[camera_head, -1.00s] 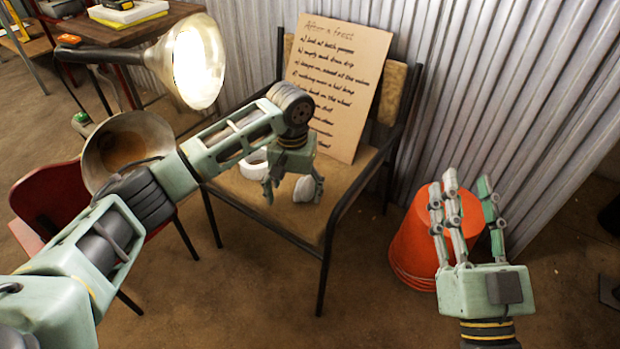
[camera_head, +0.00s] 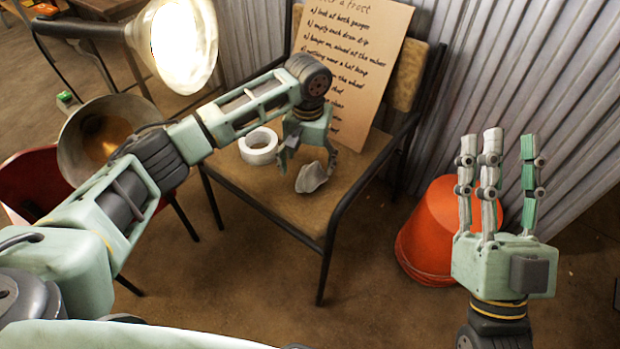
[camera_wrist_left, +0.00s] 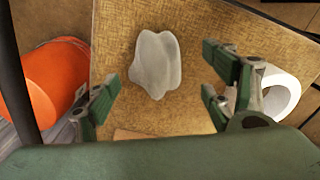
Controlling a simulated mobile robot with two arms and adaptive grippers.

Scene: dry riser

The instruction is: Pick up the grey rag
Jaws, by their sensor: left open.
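The grey rag (camera_head: 312,178) lies crumpled on the brown seat of the chair (camera_head: 262,204). My left gripper (camera_head: 306,165) is above the seat, pointing down, with its fingers open close above the rag. In the left wrist view the rag (camera_wrist_left: 156,64) shows between and ahead of the spread fingers (camera_wrist_left: 165,100), apart from them. My right gripper (camera_head: 496,145) is at the right, its fingers spread and pointing up, with nothing in it.
A white tape roll (camera_head: 258,147) lies on the seat left of my left gripper. A cardboard sign (camera_head: 350,60) leans on the chair back. An upturned orange bucket (camera_head: 430,235) stands right of the chair. A lit lamp (camera_head: 183,45) and a metal bowl-shaped shade (camera_head: 85,150) are at the left.

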